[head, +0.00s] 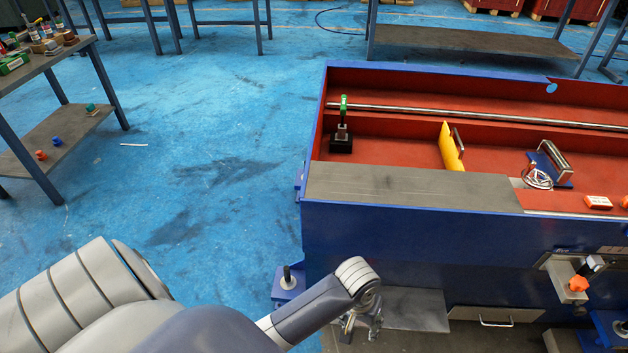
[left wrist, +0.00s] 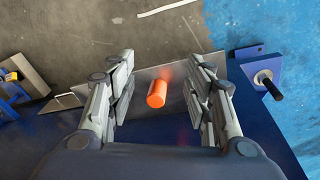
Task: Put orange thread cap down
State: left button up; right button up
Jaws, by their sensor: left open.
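The orange thread cap (left wrist: 157,93) shows in the left wrist view as a short orange cylinder. It lies over a grey metal plate (left wrist: 137,86) beside the blue machine body and appears to rest on it. My left gripper (left wrist: 158,85) is open, with one finger on each side of the cap and a gap to both. In the head view my left gripper (head: 362,322) is low in front of the blue machine, near the grey plate (head: 418,309). The cap is hidden there. My right gripper is in neither view.
The blue machine (head: 400,230) with a red trough fills the right. A bracket with a black pin (head: 288,278) sticks out at its lower left corner. An orange knob (head: 578,283) is on its front.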

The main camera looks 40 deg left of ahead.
pick_arm(q)
jog(key=s+a+r+m+t, duration=0.1)
jog(key=s+a+r+m, duration=0.1)
jog(key=s, duration=0.4)
jog(key=s+a+r+m+t, duration=0.1)
jog(key=s+a+r+m, duration=0.1)
jog(key=s, duration=0.4)
jog(key=shift+a+r+y, duration=0.2)
jog(key=shift+a+y, duration=0.2)
jog(key=shift+a, duration=0.15)
